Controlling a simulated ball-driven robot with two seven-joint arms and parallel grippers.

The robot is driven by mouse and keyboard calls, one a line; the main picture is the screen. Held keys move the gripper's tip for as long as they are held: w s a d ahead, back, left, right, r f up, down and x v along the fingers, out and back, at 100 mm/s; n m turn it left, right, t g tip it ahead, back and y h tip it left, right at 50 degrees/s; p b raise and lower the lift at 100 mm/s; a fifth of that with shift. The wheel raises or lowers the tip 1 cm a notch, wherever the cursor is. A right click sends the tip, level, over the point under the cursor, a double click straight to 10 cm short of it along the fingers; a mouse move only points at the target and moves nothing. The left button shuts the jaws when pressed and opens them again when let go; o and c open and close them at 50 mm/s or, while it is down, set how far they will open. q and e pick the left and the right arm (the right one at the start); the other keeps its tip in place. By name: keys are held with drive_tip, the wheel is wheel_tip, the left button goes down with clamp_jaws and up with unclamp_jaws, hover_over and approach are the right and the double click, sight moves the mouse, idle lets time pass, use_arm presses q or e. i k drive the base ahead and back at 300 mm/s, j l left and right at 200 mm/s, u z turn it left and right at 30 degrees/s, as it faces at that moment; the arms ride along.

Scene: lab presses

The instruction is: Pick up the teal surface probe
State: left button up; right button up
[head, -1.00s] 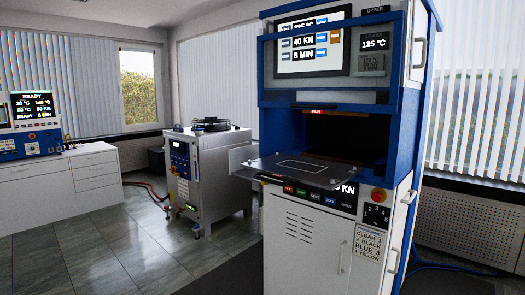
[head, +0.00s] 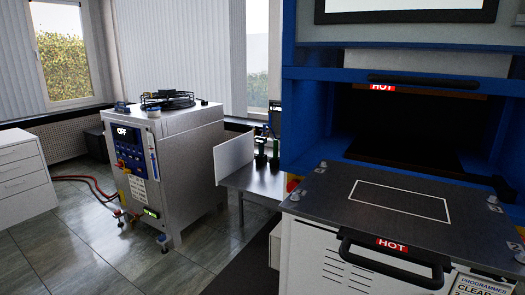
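I cannot make out a teal surface probe in the head view. Small dark green upright items (head: 261,153) stand on a grey side table (head: 252,182) between the chiller-like cabinet and the blue press. They are too small to tell what they are. Neither of my grippers is in view.
The blue press (head: 300,130) stands close on the right, its dark shelf (head: 330,215) and black handle (head: 395,262) marked HOT jutting forward. A grey wheeled unit (head: 185,160) stands left of centre, with red hoses (head: 85,183) on the floor. The tiled floor (head: 90,245) at front left is clear.

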sight(261, 141)
drive_tip(key=i+j+u, duration=0.25)
drive_tip(key=i+j, duration=0.45)
drive_tip(key=i+j+u, duration=0.25)
drive_tip(key=i+j, duration=0.4)
drive_tip(key=i+j+z, duration=0.1)
drive_tip(key=i, duration=0.3)
drive_tip(key=i+j+z, duration=0.1)
drive_tip(key=i, duration=0.3)
drive_tip(key=i+j+z, duration=0.1)
drive_tip(key=i, duration=0.35)
drive_tip(key=i+z, duration=0.25)
drive_tip(key=z, duration=0.2)
drive_tip(key=i+j+z, duration=0.2)
drive_tip(key=z, duration=0.25)
drive_tip(key=i+j+z, duration=0.2)
drive_tip(key=z, duration=0.25)
